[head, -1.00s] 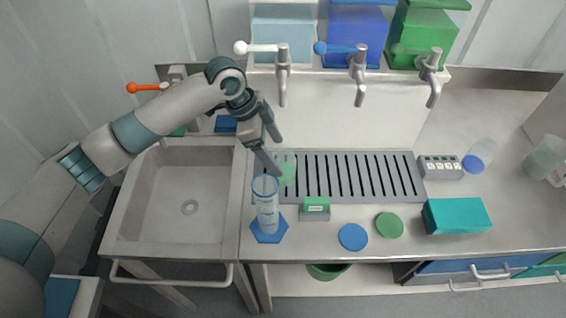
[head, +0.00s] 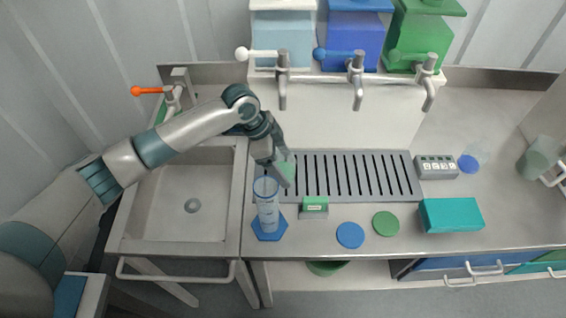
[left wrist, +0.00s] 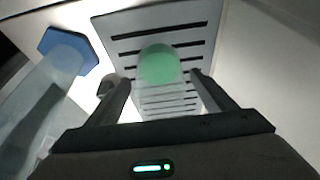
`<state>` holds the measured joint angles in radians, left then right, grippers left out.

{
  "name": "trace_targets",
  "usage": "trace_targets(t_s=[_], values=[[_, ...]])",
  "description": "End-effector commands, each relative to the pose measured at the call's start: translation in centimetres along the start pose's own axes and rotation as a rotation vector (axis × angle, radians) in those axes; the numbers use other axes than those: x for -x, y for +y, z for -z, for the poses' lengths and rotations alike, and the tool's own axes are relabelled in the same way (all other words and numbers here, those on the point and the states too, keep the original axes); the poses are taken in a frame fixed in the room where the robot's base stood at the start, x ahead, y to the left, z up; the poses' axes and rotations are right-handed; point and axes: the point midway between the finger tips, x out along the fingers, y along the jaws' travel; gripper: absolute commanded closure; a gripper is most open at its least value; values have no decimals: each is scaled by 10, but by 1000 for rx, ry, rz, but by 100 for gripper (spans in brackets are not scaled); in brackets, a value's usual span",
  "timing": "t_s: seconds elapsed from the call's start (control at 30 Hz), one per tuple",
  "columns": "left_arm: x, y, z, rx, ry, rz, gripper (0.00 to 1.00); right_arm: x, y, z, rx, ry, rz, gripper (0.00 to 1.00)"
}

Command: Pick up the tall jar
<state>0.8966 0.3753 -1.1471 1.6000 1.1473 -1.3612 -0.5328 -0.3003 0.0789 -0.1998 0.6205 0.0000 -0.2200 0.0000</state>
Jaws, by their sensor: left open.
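A clear vessel with a green round end (head: 288,168), which looks like the tall jar, stands at the left end of the slotted drain grate. Its outline is faint and partly hidden by my left gripper (head: 277,177). In the left wrist view the green disc (left wrist: 158,64) lies between and slightly beyond the fingertips of my open left gripper (left wrist: 161,82). One finger is on each side, and I see no grip on it. A tall clear measuring cylinder (head: 267,204) on a blue hexagonal foot stands just in front, left in the wrist view (left wrist: 40,95). My right gripper is not in view.
The drain grate (head: 347,178) lies below the taps (head: 357,75). A sink (head: 185,215) is at the left. A small green-topped block (head: 314,206), blue disc (head: 350,235), green disc (head: 386,223) and teal box (head: 451,215) sit along the front. Glass vessels stand at the right.

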Motion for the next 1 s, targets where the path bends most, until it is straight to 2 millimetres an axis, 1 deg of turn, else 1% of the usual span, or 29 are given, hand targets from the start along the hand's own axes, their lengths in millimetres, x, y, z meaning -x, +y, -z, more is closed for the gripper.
trace_targets(t_s=[0.1, 0.5, 0.67, 0.7, 0.73, 0.77, 1.0], values=[[-2, 0, 0, -1, 0, 1, 23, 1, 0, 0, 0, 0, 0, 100], [-2, 0, 0, -1, 0, 1, 23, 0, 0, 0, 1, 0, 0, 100], [-2, 0, 0, -1, 0, 1, 62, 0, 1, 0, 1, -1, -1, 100], [-2, 0, 0, -1, 0, 1, 71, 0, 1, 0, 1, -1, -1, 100], [-2, 0, 0, -1, 0, 1, 71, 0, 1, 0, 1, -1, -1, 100], [-2, 0, 0, -1, 0, 2, 75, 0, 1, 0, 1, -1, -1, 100], [-1, -1, 0, -1, 1, 2, 75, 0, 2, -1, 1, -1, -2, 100]])
